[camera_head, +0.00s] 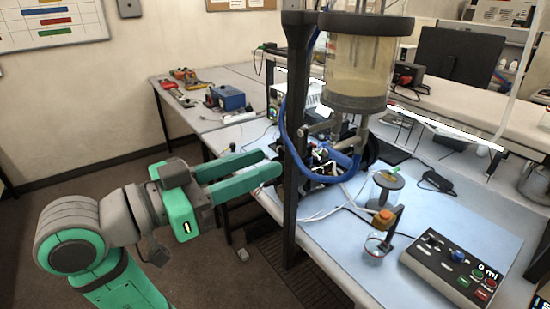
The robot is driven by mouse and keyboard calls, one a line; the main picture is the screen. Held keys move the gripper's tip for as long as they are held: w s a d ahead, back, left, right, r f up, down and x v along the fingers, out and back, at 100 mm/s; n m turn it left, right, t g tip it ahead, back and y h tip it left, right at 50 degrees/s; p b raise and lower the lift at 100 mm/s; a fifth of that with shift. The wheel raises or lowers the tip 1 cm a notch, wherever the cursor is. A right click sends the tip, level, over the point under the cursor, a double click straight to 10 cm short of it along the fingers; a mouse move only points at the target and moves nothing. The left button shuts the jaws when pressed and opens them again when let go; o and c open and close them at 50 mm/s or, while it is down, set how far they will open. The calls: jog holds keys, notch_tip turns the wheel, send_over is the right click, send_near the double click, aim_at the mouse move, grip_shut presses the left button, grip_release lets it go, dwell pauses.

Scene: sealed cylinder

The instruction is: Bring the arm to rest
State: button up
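My arm (75,235), grey and green, comes in from the lower left of the head camera view. My gripper (273,166) points right, its two green fingers lying one above the other in the picture with a gap between them. It looks open, and I see nothing held between the fingers. The fingertips end just left of a dark upright post (293,120), close to the table's left edge. Whether they touch anything there cannot be told. A sealed clear cylinder (358,62) with pale yellow liquid stands above the table on a frame, right of the post.
Blue hoses (330,178) and fittings crowd the area right of the fingertips. The blue table (340,250) carries a small glass beaker (376,248) and a control box (458,268). A second table (205,122) stands behind. Floor left of my arm is clear.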

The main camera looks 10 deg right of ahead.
jog(key=shift+s+a, duration=0.15)
jog(key=shift+a, duration=0.2)
